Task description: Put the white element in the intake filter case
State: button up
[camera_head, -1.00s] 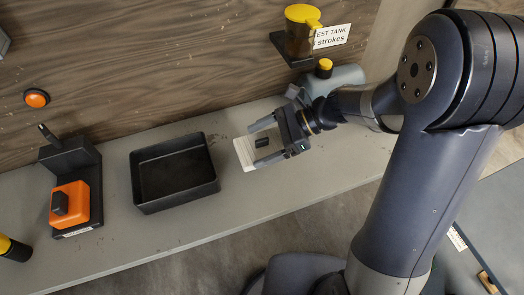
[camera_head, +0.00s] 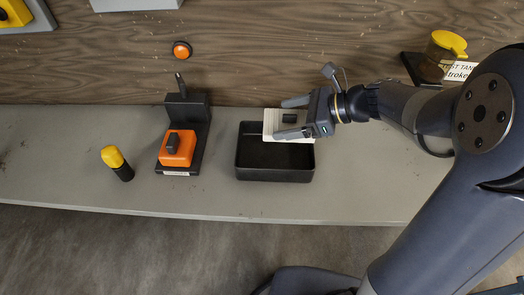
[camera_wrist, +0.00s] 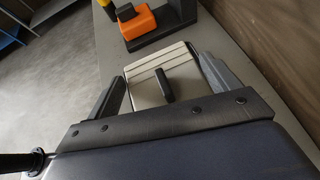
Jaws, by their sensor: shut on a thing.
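The white element (camera_head: 271,124) is a flat, ribbed white block with a black grip tab on top. My gripper (camera_head: 287,117) is shut on it and holds it over the back part of the black open tray (camera_head: 274,174). The wrist view also shows the white element (camera_wrist: 148,93) between the two fingers of my gripper (camera_wrist: 168,86). An orange block with a black knob (camera_head: 178,150) sits on a black stand (camera_head: 200,116) to the left of the tray. I cannot tell which of these is the intake filter case.
An orange button (camera_head: 181,50) is on the wooden wall. A yellow-lidded tank (camera_head: 440,55) is on a wall shelf at right. The grey bench (camera_head: 368,199) is clear right of the tray.

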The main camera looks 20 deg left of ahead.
notch_tip(320, 180, down, 8)
jog(key=shift+f+b, duration=0.2)
jog(key=shift+b, duration=0.1)
jog(key=shift+f, duration=0.15)
jog(key=shift+s+d+f+b, duration=0.1)
jog(key=shift+d+f+b, duration=0.05)
jog(key=shift+f+b, duration=0.4)
jog(key=o, duration=0.9)
jog(key=shift+s+f, duration=0.1)
jog(key=shift+f, duration=0.15)
jog(key=shift+c, duration=0.2)
jog(key=shift+r, duration=0.1)
jog(key=shift+r+p, duration=0.2)
jog(key=shift+p, duration=0.1)
jog(key=r+v, duration=0.1)
jog(key=v, duration=1.1)
jog(key=shift+w+p, duration=0.3)
jog(key=shift+p, duration=0.05)
jog(key=shift+r, duration=0.1)
